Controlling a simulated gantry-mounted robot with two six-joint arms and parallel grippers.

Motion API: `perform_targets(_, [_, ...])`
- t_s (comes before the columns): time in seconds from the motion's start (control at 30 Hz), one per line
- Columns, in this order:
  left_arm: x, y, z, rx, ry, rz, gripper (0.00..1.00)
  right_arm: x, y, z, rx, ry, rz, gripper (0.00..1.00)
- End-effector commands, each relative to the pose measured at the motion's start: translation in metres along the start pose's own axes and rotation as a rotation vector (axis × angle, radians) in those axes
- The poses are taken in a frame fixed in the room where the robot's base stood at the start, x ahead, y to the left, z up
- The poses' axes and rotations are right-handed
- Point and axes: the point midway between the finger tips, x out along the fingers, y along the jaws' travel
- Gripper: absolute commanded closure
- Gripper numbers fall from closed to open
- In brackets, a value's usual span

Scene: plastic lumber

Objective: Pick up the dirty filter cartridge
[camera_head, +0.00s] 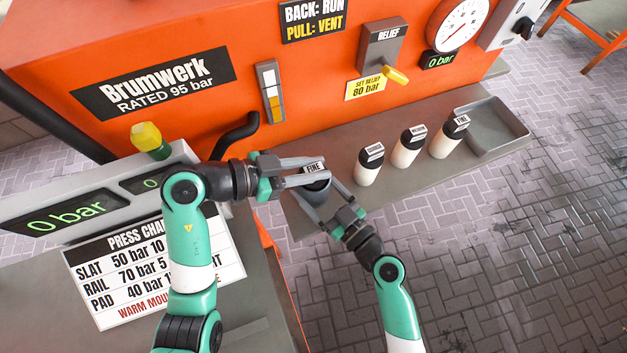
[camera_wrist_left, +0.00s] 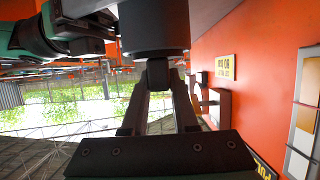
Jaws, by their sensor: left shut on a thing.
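A dark grey cartridge (camera_head: 316,187) with a black cap labelled FINE stands out against the grey ledge at the front of the orange machine. My left gripper (camera_head: 324,167) is shut on its cap end from the left. In the left wrist view, the dark cylinder (camera_wrist_left: 155,35) is beyond the fingertips, its narrow end between the left gripper's fingers (camera_wrist_left: 158,82). My right gripper (camera_head: 315,188) comes from the lower right with its fingers spread at the cartridge's body. I cannot tell whether they touch it. The cartridge's lower end is hidden.
Three white cartridges with black caps, such as the rightmost FINE one (camera_head: 448,138), stand on the ledge (camera_head: 345,165) to the right. An empty grey tray (camera_head: 497,128) lies beyond them. A yellow-handled relief valve (camera_head: 395,75) juts from the orange wall. A pressure display (camera_head: 60,215) stands left.

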Motion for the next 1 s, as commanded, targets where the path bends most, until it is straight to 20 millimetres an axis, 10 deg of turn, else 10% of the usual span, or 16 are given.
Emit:
perform_targets(0.67, [-0.001,0.000,-0.003,0.002,0.002,-0.001,1.00,0.000,0.000,0.000,0.000,0.000,0.000,0.87])
perform_targets(1.0, [-0.030,-0.001,-0.074,0.010,0.006,-0.004,1.00,0.000,0.000,0.000,0.000,-0.001,0.000,0.87])
